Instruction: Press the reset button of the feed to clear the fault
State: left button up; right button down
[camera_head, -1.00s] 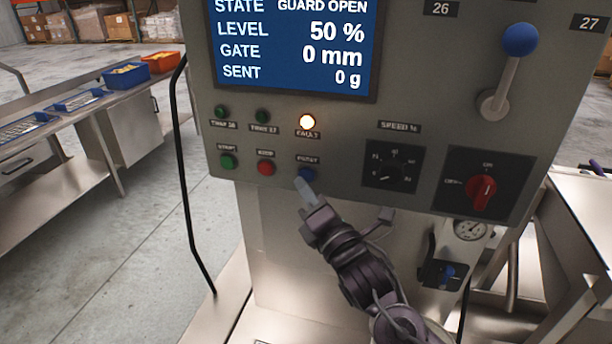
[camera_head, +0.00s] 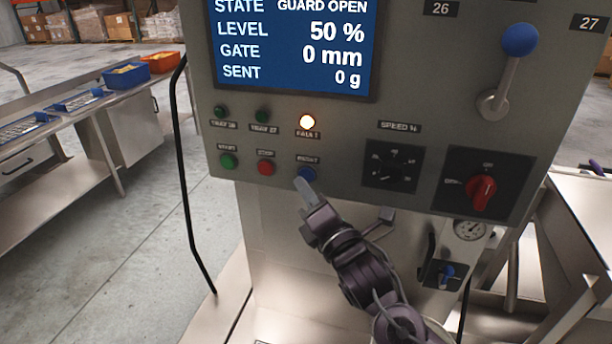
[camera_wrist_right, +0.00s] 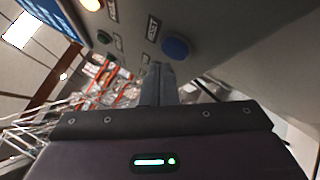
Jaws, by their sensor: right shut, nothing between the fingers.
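The blue reset button (camera_head: 307,174) is on the lower part of the grey control panel (camera_head: 340,125), right of the red stop button (camera_head: 265,168). The fault lamp (camera_head: 307,122) above it glows amber-white. The screen (camera_head: 292,45) reads GUARD OPEN, level 50 %, gate 0 mm, sent 0 g. My right gripper (camera_head: 304,188) is shut and empty, its fingertips just below the blue button and overlapping its lower edge in the head view. In the right wrist view the blue button (camera_wrist_right: 176,47) stands beyond the fingertips (camera_wrist_right: 158,68), with a visible gap. My left gripper is out of view.
A green start button (camera_head: 228,161), a black speed knob (camera_head: 391,170), a red rotary switch (camera_head: 481,192) and a blue-knobbed lever (camera_head: 519,40) share the panel. A black cable hangs at its left. A steel bench with blue and orange bins (camera_head: 160,62) stands further left.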

jog(key=shift+w+d, duration=0.15)
jog(key=shift+w, duration=0.25)
jog(key=shift+w+d, duration=0.15)
jog(key=shift+w, duration=0.25)
dwell(0.5)
dwell(0.4)
jog(key=shift+s+a, duration=0.25)
jog(key=shift+s, duration=0.6)
jog(key=s, duration=0.1)
jog(key=s+a, duration=0.1)
jog(key=s, duration=0.2)
jog(key=shift+s+a, duration=0.3)
jog(key=shift+s, duration=0.05)
